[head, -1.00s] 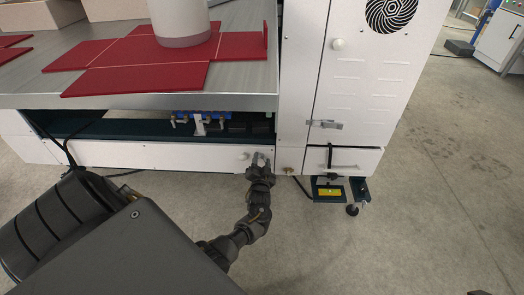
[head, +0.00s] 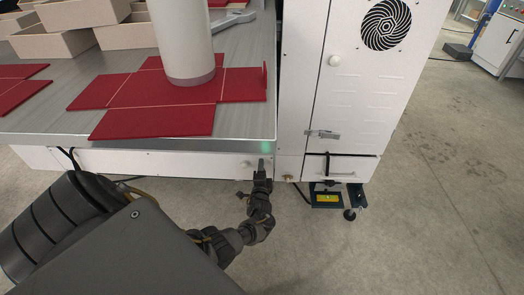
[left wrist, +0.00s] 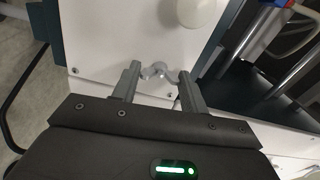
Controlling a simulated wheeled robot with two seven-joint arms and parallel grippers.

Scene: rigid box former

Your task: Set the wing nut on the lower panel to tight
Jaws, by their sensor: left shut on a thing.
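The lower panel (head: 180,163) is a long white strip under the table's front edge. The wing nut (left wrist: 158,71) is a small silver piece with two wings, in front of the white panel in the left wrist view. My left gripper (left wrist: 159,84) is shut on it, with one finger at each side of the wings. In the head view my left gripper (head: 262,163) is at the panel's right end and hides the nut. A white round knob (head: 245,164) sits just left of the gripper; it shows large in the left wrist view (left wrist: 198,12). My right gripper is not in view.
The floor in front is free.

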